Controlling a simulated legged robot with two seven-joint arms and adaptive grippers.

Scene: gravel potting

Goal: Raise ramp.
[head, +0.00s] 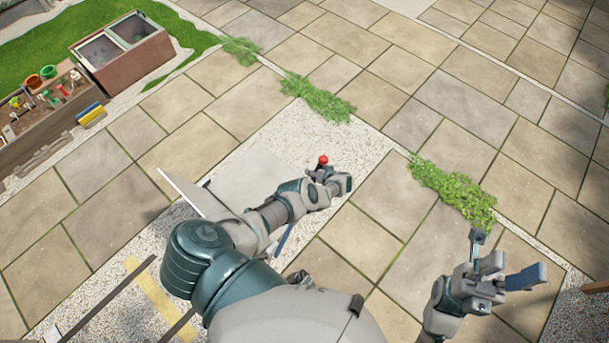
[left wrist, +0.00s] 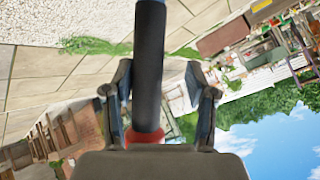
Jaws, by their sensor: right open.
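A pale flat panel (head: 194,193) stands edge-up beside my left arm, next to a flat grey plate (head: 258,172); I cannot tell which of these is the ramp. My left gripper (head: 322,175) is at a red knob (head: 323,160). In the left wrist view, a dark rod (left wrist: 149,70) with the red knob (left wrist: 165,128) at one end passes between its fingers (left wrist: 160,90). The fingers stand apart, with gaps beside the rod. My right gripper (head: 497,268) is open and empty above the paving at the lower right.
A planter box with tools and pots (head: 45,100) and a brick-sided cold frame (head: 125,50) stand at the upper left. Green plant strips (head: 452,192) grow between slabs. Gravel and a yellow strip (head: 155,297) lie at the lower left.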

